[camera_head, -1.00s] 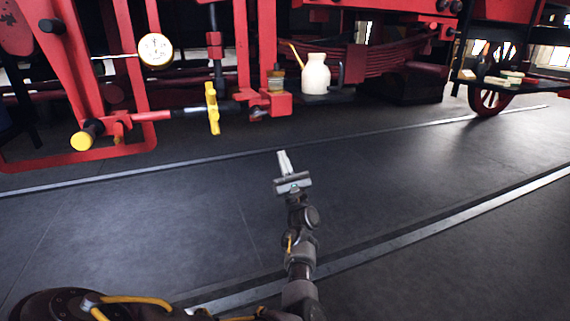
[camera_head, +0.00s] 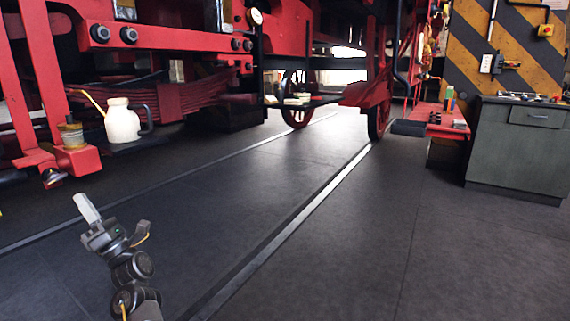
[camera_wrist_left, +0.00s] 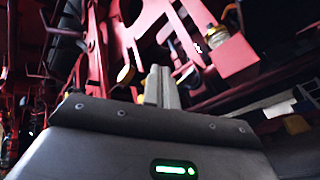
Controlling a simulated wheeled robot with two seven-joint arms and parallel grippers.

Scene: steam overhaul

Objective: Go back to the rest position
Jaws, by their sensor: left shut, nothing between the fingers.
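My left gripper (camera_head: 86,208) is at the lower left of the head view, above the dark floor. Its fingers are together with nothing between them. It is apart from the red locomotive frame and the cream oil can (camera_head: 121,121) behind it. In the left wrist view the shut fingers (camera_wrist_left: 161,86) point toward red locomotive parts, with yellow knobs beyond them. My right gripper does not show in any view.
A grey cabinet (camera_head: 514,151) with tools on top stands at the right, before a striped wall (camera_head: 465,50). Red wheels (camera_head: 297,98) stand at the back. A pale rail strip (camera_head: 290,225) crosses the floor. The floor in the middle and right is clear.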

